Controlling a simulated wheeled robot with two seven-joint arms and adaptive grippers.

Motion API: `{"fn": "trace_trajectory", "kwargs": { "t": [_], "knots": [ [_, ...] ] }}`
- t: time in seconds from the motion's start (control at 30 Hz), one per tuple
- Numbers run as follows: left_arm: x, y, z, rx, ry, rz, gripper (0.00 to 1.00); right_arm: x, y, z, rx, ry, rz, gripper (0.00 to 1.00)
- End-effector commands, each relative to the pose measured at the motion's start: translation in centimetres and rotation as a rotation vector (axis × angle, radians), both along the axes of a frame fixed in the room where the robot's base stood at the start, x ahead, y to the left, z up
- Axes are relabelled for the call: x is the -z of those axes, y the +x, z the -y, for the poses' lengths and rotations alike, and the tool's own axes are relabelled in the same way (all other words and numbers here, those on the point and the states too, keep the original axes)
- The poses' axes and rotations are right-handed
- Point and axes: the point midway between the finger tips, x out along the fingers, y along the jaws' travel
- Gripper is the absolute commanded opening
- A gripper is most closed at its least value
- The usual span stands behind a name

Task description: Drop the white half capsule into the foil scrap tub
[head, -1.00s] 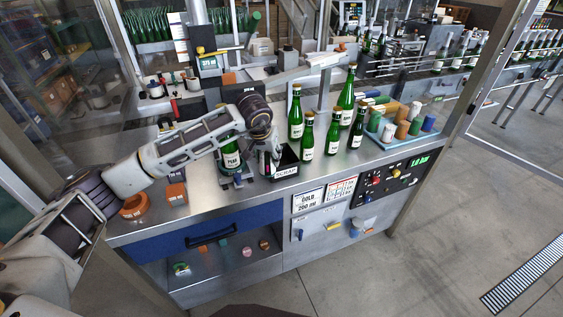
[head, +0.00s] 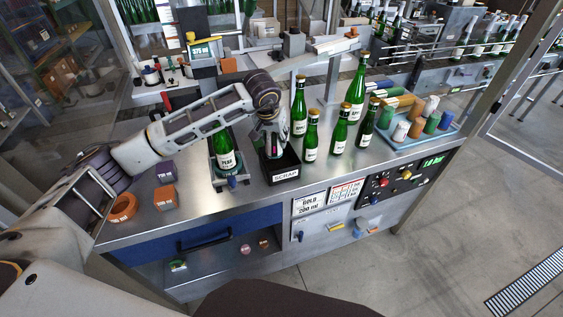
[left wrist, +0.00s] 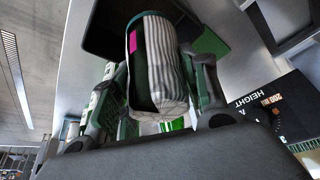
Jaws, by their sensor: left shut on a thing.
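My left gripper (head: 272,150) is over the black foil scrap tub (head: 285,178), which carries a SCRAP label and stands on the steel counter. In the left wrist view the gripper (left wrist: 160,100) is shut on the white half capsule (left wrist: 168,60), a pale, crinkled, striped piece with a pink patch at its left edge. A dark opening behind it looks like the tub (left wrist: 102,35). In the head view the capsule is too small and covered to make out. My right gripper is not in view.
A tray (head: 440,136) of coloured capsules is farther right. Orange (head: 165,198) and purple (head: 165,170) blocks and an orange ring (head: 123,207) lie left.

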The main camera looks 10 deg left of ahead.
Motion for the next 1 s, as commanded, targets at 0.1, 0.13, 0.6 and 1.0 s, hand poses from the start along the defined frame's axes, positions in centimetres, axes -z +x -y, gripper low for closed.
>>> {"fn": "trace_trajectory", "kwargs": {
  "t": [0.1, 0.13, 0.6, 1.0],
  "knots": [
    [0.0, 0.0, 0.0, 0.0, 0.0, 0.0, 0.37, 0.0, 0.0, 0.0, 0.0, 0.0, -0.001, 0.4],
    [0.0, 0.0, 0.0, 0.0, 0.0, 0.0, 0.37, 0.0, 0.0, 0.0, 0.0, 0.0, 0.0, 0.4],
    [1.0, 0.0, 0.0, 0.0, 0.0, -0.001, 0.37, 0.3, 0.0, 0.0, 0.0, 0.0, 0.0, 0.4],
    [4.4, 0.0, 0.0, -0.001, -0.001, -0.002, 0.37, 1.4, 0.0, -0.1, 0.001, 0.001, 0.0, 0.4]
  ]
}}
